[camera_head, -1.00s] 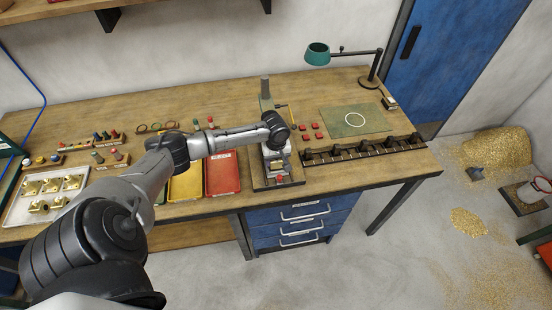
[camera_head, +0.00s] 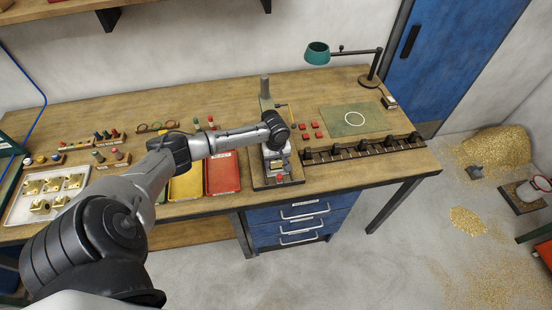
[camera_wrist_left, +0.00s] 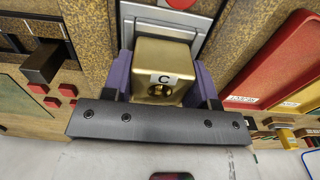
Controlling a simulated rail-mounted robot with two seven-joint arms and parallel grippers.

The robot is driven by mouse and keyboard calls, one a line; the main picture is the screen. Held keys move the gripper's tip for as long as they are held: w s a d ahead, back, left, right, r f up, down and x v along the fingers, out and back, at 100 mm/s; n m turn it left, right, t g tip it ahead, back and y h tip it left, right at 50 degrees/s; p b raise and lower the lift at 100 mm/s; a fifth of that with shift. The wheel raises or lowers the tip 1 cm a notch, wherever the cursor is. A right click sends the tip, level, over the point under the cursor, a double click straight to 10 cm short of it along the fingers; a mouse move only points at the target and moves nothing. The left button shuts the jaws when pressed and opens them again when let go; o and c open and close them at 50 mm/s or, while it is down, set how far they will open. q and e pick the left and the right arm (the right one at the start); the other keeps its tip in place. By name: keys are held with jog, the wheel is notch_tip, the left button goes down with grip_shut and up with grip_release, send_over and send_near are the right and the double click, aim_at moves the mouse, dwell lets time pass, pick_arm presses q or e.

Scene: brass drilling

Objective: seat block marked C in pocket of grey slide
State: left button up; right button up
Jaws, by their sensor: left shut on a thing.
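The brass block marked C (camera_wrist_left: 163,68) fills the middle of the left wrist view, with its white C label and a dark hole facing the camera. My left gripper (camera_wrist_left: 163,80) is shut on it, one purple finger on each side. The grey slide (camera_wrist_left: 198,28) shows just beyond the block. The pocket is hidden behind the block, and I cannot tell whether the block is above it or inside it. In the head view my left gripper (camera_head: 275,146) is over the drilling station, and the slide there is partly covered. My right gripper is not in view.
The drilling station base (camera_head: 262,184) sits at the bench's front edge. A red tray (camera_head: 222,175) and a yellow tray (camera_head: 186,184) lie left of it. A black rack (camera_head: 365,149) and a green mat (camera_head: 340,122) are to its right. A white tray (camera_head: 22,207) holds several brass blocks.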

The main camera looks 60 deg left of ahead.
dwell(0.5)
pick_arm(q)
jog(key=shift+f+p, duration=0.2)
jog(key=shift+p, duration=0.3)
dwell(0.8)
jog(key=o, duration=1.7)
jog(key=shift+f, duration=0.15)
